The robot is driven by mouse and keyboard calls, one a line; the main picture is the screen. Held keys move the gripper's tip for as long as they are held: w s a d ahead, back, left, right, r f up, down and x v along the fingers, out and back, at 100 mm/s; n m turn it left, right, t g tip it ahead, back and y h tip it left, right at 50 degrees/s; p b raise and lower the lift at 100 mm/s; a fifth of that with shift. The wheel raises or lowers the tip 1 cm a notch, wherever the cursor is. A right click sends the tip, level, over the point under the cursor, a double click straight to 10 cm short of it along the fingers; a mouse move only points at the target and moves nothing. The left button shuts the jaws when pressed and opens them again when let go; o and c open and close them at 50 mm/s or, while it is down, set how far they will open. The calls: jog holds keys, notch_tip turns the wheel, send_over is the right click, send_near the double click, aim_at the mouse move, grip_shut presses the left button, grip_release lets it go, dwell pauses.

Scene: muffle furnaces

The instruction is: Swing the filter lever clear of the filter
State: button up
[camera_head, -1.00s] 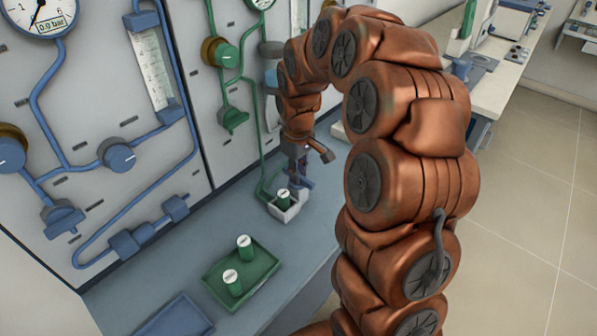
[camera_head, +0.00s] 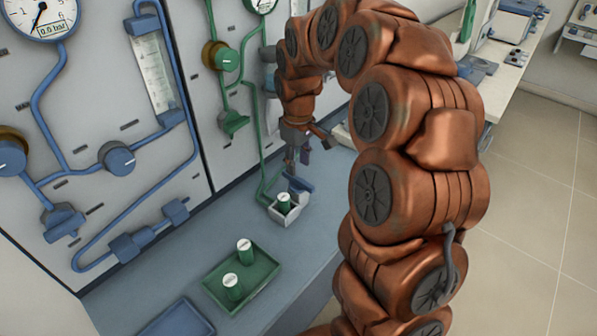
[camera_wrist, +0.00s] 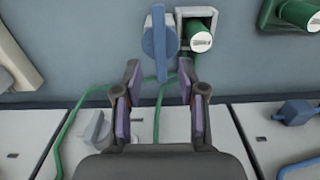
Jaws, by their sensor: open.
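The filter (camera_head: 284,203) is a green canister with a white top. It stands in a pale square holder (camera_head: 291,216) on the bench. The blue filter lever (camera_head: 297,182) shows just behind the filter in the head view. In the wrist view the lever (camera_wrist: 159,45) lies to the left of the filter (camera_wrist: 200,40), with the filter's white top uncovered. My gripper (camera_head: 304,158) is above the lever, apart from it.
A green tray (camera_head: 262,291) with two green canisters stands nearer on the bench, with a blue tray (camera_head: 178,318) beside it. The wall panel carries blue and green pipes, knobs (camera_head: 117,158) and gauges. Bare bench lies between the green tray and the holder.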

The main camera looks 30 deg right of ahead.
aim_at(298, 178)
notch_tip(298, 178, up, 7)
dwell(0.3)
dwell(0.7)
jog(key=s+a+r+m+p, duration=0.1)
jog(key=s+a+p, duration=0.2)
jog(key=s, duration=0.7)
jog(key=s+a+r+m+g+p, duration=0.1)
jog(key=s+a+r+p, duration=0.1)
jog(key=s, duration=0.9)
jog(key=s+a+r+m+p, duration=0.1)
jog(key=s+a+p, duration=0.3)
jog(key=s, duration=0.7)
jog(key=shift+a+r+m+g, duration=0.2)
jog(key=shift+a+m+g, duration=0.2)
jog(key=shift+a+m, duration=0.2)
